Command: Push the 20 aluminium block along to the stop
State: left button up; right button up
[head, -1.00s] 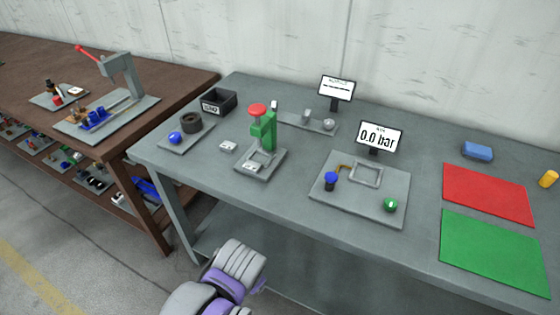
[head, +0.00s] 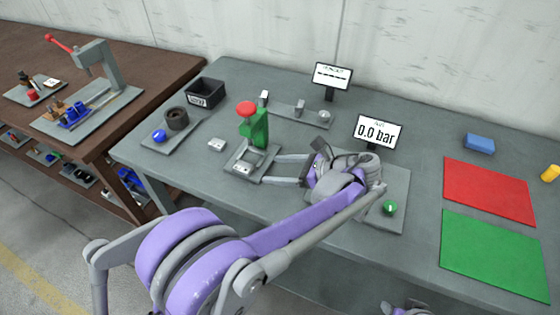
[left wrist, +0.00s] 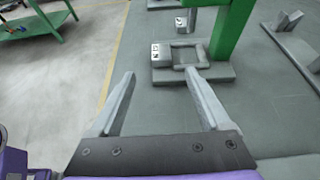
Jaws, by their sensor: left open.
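A small pale metal block (head: 242,168) with dark marks sits at the front left of the green press's base plate (head: 262,176). In the left wrist view the block (left wrist: 161,53) lies beside a raised square frame (left wrist: 184,55). A similar loose block (head: 217,144) lies on the bench left of the press; I cannot read which is marked 20. My left gripper (head: 270,169) is open and empty, its fingers pointing left at the press base. In the wrist view its fingertips (left wrist: 160,72) are short of the block, apart from it. I cannot single out the stop.
The green press (head: 256,128) with a red knob stands behind the base plate. Red (head: 490,190) and green (head: 495,252) mats lie right. A black bin (head: 205,92) stands at the back left.

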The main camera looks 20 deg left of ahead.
aim_at(244, 166)
pick_arm(q)
jog(key=shift+w+d+r, duration=0.1)
jog(key=shift+w+d, duration=0.05)
jog(key=x, duration=1)
jog(key=shift+a, duration=0.45)
grip_shut()
